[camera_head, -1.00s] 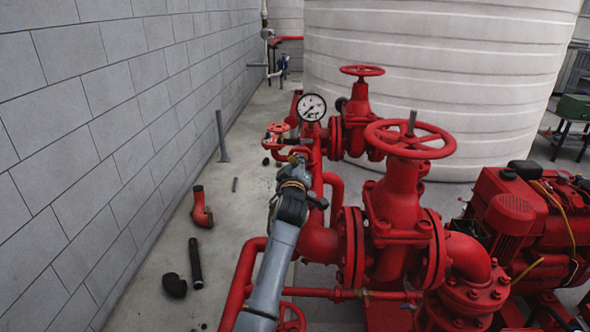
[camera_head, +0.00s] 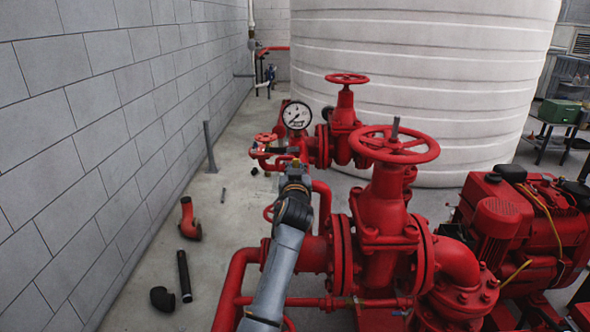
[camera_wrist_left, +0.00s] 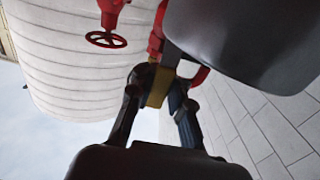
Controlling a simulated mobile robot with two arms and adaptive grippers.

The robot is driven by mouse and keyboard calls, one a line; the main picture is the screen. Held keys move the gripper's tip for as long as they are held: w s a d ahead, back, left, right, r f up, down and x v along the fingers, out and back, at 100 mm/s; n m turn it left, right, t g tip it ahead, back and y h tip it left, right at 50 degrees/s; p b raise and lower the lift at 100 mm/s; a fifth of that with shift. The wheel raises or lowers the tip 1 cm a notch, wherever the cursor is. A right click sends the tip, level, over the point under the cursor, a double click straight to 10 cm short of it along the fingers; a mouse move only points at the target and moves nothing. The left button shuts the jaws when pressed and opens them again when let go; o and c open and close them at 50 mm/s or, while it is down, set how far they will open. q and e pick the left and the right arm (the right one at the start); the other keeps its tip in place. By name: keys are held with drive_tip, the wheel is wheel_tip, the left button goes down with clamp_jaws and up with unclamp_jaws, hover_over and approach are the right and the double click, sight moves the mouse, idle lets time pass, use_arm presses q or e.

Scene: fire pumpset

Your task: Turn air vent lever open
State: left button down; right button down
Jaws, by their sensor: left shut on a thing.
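My left gripper (camera_head: 294,166) reaches up to the red pipework just below the pressure gauge (camera_head: 297,115). In the left wrist view its two dark fingers (camera_wrist_left: 158,88) are closed on a small yellow piece, which I take to be the air vent lever (camera_wrist_left: 160,86). The lever's full shape and angle are hidden by the fingers, and in the head view the gripper covers it. My right gripper shows in neither view.
A small red handwheel (camera_head: 266,138) sits left of the gauge. Large red valves with a handwheel (camera_head: 394,144) stand close on the right. A block wall (camera_head: 100,150) runs along the left. Loose pipe pieces (camera_head: 184,276) lie on the floor.

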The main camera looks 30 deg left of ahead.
use_arm(q)
drive_tip(key=shift+d+f, duration=0.2)
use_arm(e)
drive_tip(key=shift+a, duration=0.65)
use_arm(q)
drive_tip(key=c, duration=1.7)
unclamp_jaws()
drive_tip(key=o, duration=0.3)
drive_tip(key=shift+d, duration=0.1)
drive_tip(key=shift+o, duration=0.7)
drive_tip(key=shift+s+d+r, duration=0.15)
drive_tip(key=shift+r, duration=0.15)
drive_tip(key=shift+s, duration=0.1)
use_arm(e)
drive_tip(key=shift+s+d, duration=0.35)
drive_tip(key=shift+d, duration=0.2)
